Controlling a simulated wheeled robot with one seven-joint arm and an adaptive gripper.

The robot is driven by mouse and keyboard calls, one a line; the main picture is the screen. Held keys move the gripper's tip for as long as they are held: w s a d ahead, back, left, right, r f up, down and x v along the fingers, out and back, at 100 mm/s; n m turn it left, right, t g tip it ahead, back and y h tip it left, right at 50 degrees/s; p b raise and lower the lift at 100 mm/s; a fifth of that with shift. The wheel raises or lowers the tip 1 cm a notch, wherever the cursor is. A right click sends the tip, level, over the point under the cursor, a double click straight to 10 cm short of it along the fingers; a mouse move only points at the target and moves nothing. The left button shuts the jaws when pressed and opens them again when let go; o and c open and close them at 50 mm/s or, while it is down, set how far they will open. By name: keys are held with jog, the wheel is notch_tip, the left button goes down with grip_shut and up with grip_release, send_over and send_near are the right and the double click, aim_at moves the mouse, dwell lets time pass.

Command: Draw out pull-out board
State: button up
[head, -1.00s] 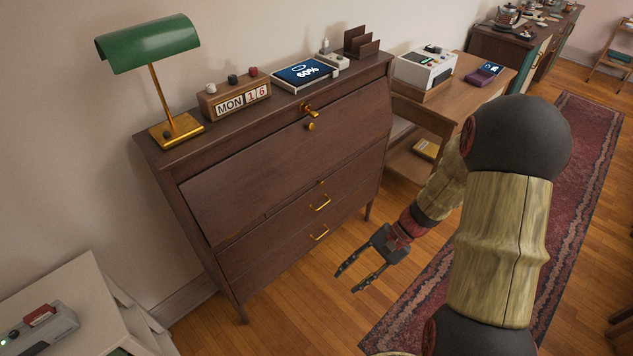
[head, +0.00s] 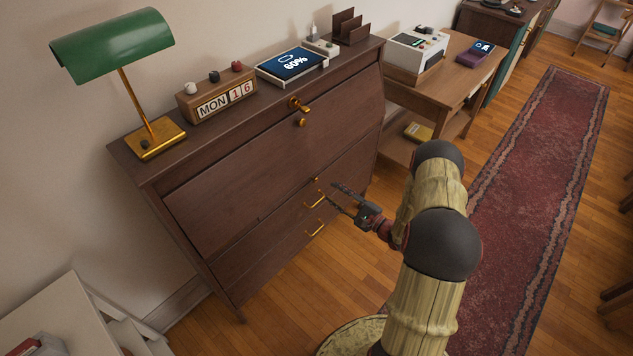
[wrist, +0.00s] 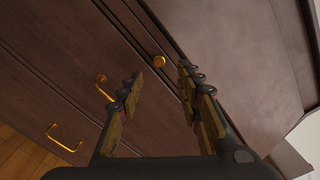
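The pull-out board (wrist: 145,45) is a narrow dark wood strip in the desk front, between the big upper panel and the drawers. It looks flush with the front. Its small round brass knob (wrist: 159,61) shows in the wrist view, and in the head view (head: 316,179) just above the upper drawer handle. My gripper (head: 334,194) is open and empty in front of the desk. In the wrist view my gripper's fingers (wrist: 160,80) are spread, with the knob between and beyond their tips. I see no contact with the knob.
Brass drawer handles (wrist: 103,88) sit close below the board. The desk (head: 265,160) carries a green lamp (head: 115,45), a calendar block (head: 218,95) and a tablet (head: 292,64). A side table (head: 455,75) stands to the right. Floor and a red rug (head: 530,180) lie clear.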

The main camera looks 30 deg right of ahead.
aim_at(317, 181)
jog(key=shift+b+x, duration=1)
jog(key=shift+x, duration=2.95)
jog(key=shift+f, duration=0.1)
jog(key=shift+c, duration=1.4)
grip_shut()
jog(key=shift+s, duration=0.1)
